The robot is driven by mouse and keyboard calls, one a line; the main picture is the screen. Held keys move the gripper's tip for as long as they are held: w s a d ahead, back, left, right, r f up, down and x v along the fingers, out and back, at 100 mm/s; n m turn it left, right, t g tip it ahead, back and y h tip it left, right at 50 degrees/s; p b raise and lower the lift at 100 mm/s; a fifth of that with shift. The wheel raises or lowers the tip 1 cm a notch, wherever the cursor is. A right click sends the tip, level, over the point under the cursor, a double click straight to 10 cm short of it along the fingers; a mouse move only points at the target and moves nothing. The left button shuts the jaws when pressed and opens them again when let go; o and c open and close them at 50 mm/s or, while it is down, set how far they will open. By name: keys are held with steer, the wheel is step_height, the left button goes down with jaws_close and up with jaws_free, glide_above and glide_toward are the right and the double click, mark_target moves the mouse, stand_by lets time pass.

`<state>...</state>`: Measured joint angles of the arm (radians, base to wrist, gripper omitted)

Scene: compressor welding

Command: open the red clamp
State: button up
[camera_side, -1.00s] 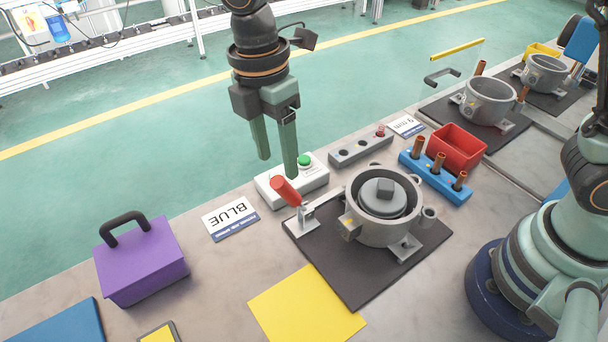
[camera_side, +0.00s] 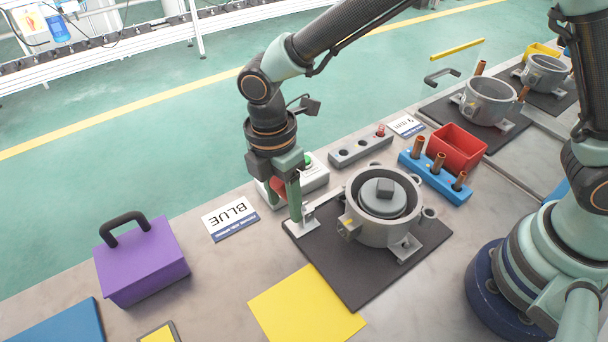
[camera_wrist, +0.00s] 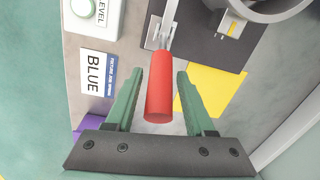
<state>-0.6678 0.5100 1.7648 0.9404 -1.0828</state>
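The red clamp has a red cylindrical handle (camera_wrist: 163,95), seen in the wrist view between my gripper's two green fingers (camera_wrist: 160,78). Bare gaps show beside the handle, clearest on the left, so the fingers look open around it. In the side view my gripper (camera_side: 285,190) is down at the clamp, and a finger covers most of the red handle (camera_side: 275,187). The clamp's metal base (camera_side: 302,224) stands on the corner of the dark mat, beside the grey compressor housing (camera_side: 380,225). Whether a finger touches the handle is hard to tell.
A white box with a green button (camera_side: 318,172) stands close behind my gripper. A BLUE card (camera_side: 230,218) and a purple case (camera_side: 143,262) are to the left. A yellow sheet (camera_side: 305,305) lies in front. A blue rack with copper tubes (camera_side: 435,180) and a red bin (camera_side: 457,147) stand right.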

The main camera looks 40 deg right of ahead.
jaws_close()
steer(key=shift+s, duration=0.1)
stand_by(1.1)
